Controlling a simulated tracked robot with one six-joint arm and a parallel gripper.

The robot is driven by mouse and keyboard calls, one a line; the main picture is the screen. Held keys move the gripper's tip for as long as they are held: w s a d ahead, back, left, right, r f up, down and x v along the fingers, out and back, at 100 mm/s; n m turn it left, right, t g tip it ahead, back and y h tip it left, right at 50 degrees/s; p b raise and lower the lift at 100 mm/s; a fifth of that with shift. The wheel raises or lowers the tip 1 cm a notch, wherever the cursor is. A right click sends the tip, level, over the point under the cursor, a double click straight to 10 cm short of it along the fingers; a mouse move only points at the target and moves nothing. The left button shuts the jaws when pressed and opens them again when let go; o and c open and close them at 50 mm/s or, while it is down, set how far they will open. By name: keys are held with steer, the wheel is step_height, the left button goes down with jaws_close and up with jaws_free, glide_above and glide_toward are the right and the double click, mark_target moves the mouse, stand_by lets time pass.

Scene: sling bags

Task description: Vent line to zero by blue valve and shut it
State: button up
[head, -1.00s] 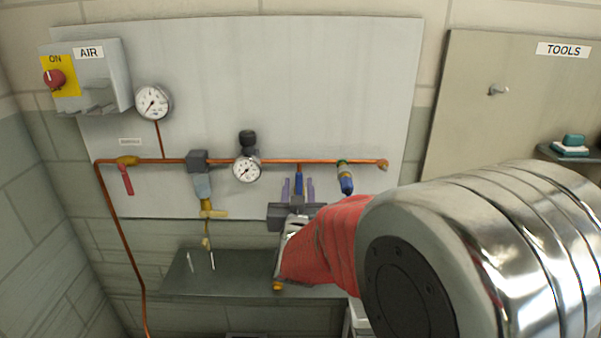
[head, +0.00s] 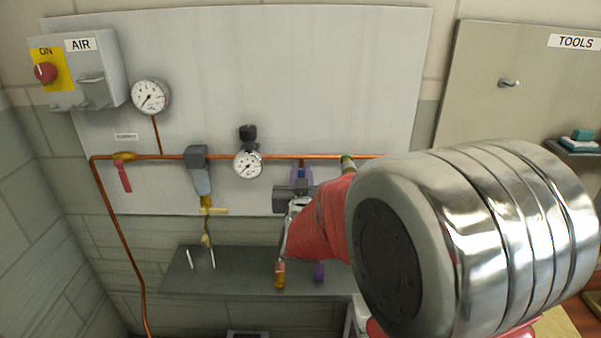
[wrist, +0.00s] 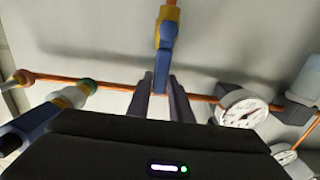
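The blue valve (wrist: 165,32) shows at the top of the wrist view, on a short copper stub off the main pipe, with a yellow end beyond it. In the head view my gripper (head: 300,174) is just below the pipe and mostly hides the valve. The line gauge (head: 248,164) is left of it and shows in the wrist view (wrist: 242,108); its reading is too small to tell.
The copper pipe (head: 225,159) runs across the grey panel. A valve with a red lever (head: 125,178) and an upper gauge (head: 150,96) are at left. A blue outlet fitting (wrist: 28,124) is beside my gripper. A dark shelf (head: 240,272) below bears small orange and purple items.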

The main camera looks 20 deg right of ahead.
jaws_close()
steer(key=shift+a, duration=0.15)
